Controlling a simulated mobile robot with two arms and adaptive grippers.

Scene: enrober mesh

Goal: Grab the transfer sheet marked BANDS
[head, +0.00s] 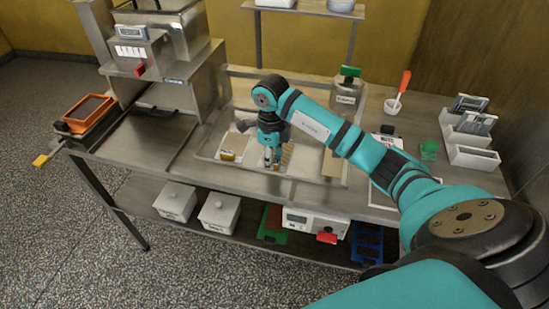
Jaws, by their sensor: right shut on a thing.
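My right gripper (270,160) points down into the shallow tray (322,181) on the steel table. It is shut on what looks like a transfer sheet with a tan striped pattern (288,153), which shows just right of the fingers. The gripper and wrist hide part of this sheet, and I cannot read any marking on it. My left gripper is not in view.
A steel machine (160,65) stands at the left, with an orange-framed tray (88,113) beside it. White lidded tubs (219,213) sit on the lower shelf.

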